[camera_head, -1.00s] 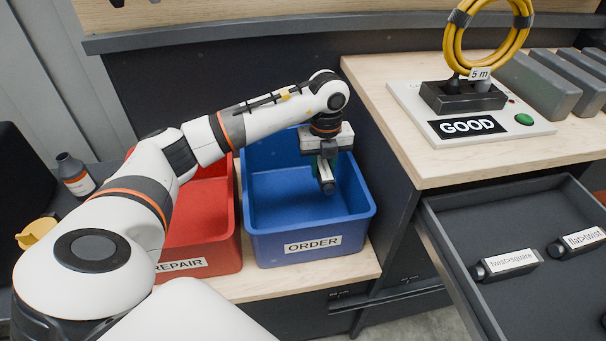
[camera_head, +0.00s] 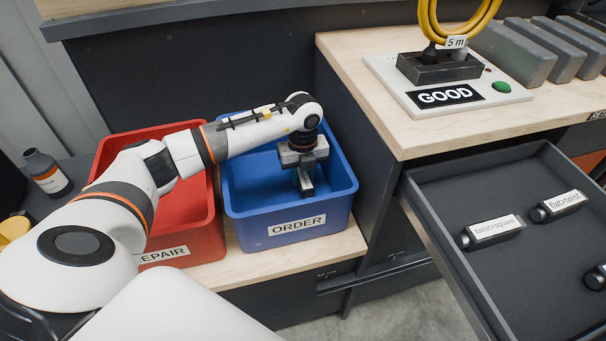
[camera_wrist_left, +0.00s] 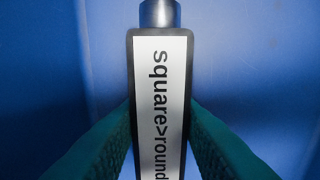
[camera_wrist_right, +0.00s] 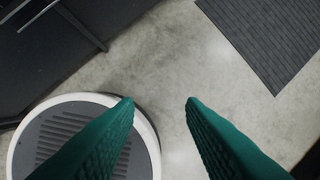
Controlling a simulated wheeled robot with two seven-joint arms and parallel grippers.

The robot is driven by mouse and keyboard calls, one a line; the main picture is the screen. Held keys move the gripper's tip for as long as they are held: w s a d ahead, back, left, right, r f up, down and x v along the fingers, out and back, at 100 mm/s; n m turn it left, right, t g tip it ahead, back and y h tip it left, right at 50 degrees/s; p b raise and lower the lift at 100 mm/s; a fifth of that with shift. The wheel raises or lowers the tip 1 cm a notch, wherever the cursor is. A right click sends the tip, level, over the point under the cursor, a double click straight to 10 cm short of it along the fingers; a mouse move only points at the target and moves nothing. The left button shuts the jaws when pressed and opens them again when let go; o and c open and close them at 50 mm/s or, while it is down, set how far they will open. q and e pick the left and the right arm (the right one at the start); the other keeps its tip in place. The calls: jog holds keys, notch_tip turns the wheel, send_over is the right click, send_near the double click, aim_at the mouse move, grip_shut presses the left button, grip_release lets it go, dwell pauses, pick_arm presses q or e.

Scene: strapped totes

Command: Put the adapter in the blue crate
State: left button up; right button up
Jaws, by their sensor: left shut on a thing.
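The blue crate (camera_head: 292,228), labelled ORDER, stands on the low wooden shelf. My left gripper (camera_head: 305,183) is inside the crate's opening, pointing down. In the left wrist view it is shut on the adapter (camera_wrist_left: 160,100), a dark block with a white "square>round" label and a round metal end. Blue crate surface fills the background there. I cannot tell whether the adapter touches the crate floor. My right gripper (camera_wrist_right: 160,102) shows in the right wrist view, open and empty above the grey floor.
A red crate (camera_head: 190,240), labelled REPAIR, stands left of the blue one. An open drawer (camera_head: 440,215) at right holds more adapters, including "twist>square" (camera_head: 493,230) and "flat>twist" (camera_head: 557,205). A GOOD test board (camera_head: 480,100) with a yellow cable sits on the bench.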

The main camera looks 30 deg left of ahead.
aim_at(303, 174)
pick_arm(q)
jog(key=shift+f, duration=0.25)
pick_arm(e)
jog(key=shift+r, duration=0.2)
pick_arm(q)
jog(key=shift+f, duration=0.2)
jog(key=o, duration=1)
pick_arm(e)
jog(key=shift+s+r, duration=0.2)
jog(key=shift+r, duration=0.1)
pick_arm(q)
jog(key=shift+r, duration=0.5)
notch_tip(303, 174, up, 12)
jog(key=shift+p, duration=1.15)
pick_arm(e)
jog(key=s+x, duration=0.1)
jog(key=x, duration=0.8)
jog(key=shift+f, duration=0.15)
